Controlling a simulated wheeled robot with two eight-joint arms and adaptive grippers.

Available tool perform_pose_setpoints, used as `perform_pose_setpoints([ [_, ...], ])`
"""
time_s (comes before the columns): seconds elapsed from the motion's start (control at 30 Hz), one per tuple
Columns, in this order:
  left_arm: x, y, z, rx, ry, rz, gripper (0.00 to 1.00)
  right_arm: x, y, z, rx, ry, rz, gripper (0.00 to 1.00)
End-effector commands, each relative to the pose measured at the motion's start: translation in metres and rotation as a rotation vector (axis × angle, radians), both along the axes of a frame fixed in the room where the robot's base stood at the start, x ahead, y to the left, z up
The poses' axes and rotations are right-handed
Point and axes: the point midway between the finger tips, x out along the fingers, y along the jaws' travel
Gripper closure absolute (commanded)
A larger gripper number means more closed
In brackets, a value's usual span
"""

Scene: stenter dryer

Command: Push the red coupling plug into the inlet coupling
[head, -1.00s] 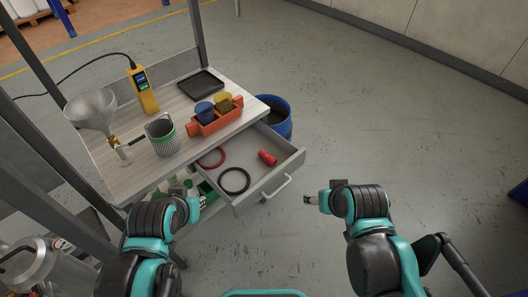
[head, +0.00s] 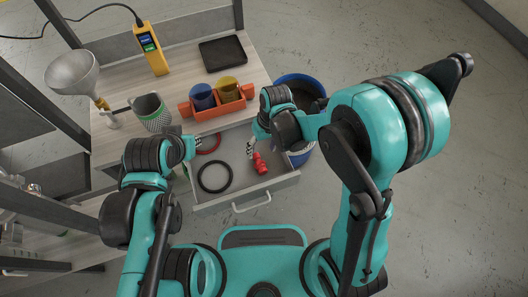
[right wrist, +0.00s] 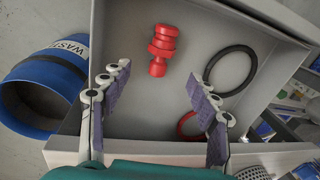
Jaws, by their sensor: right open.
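The red coupling plug (head: 261,164) lies in the open drawer (head: 277,184), towards its right side. It also shows in the right wrist view (right wrist: 162,50), lying on the drawer floor beyond my fingertips. My right gripper (head: 250,148) is over the drawer, just behind the plug in the head view. In the right wrist view its two fingers (right wrist: 160,100) are spread wide with nothing between them. My left gripper (head: 200,142) is near the drawer's left edge; its jaws are too small and hidden to read. I cannot make out the inlet coupling.
A black ring (head: 214,177) and a red ring (head: 208,144) share the drawer. On the bench top stand an orange crate (head: 231,108) with cups, a mesh cup (head: 151,112), a funnel (head: 74,73), a yellow meter (head: 151,48) and a black tray (head: 222,53). A blue waste bin (right wrist: 40,90) is beside the drawer.

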Motion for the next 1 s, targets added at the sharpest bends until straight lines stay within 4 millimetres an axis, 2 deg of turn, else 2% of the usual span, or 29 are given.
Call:
perform_pose_setpoints([
  [0.2,0.000,0.000,-0.011,0.000,0.000,0.000,0.81,-0.002,0.004,-0.026,0.000,0.004,0.004,0.39],
  [0.37,0.000,0.000,-0.019,0.000,0.000,0.000,0.81,-0.004,0.005,-0.040,0.000,0.003,0.002,0.39],
  [0.6,0.000,0.000,-0.037,0.000,0.000,0.000,0.81,-0.007,0.010,-0.075,0.000,0.002,0.002,0.39],
  [0.87,0.000,0.000,-0.036,0.000,0.000,0.000,0.81,-0.008,0.010,-0.077,0.000,0.002,0.001,0.39],
  [1.0,0.000,0.000,-0.036,0.000,0.000,0.000,0.81,-0.008,0.010,-0.077,0.000,0.002,0.001,0.76],
])
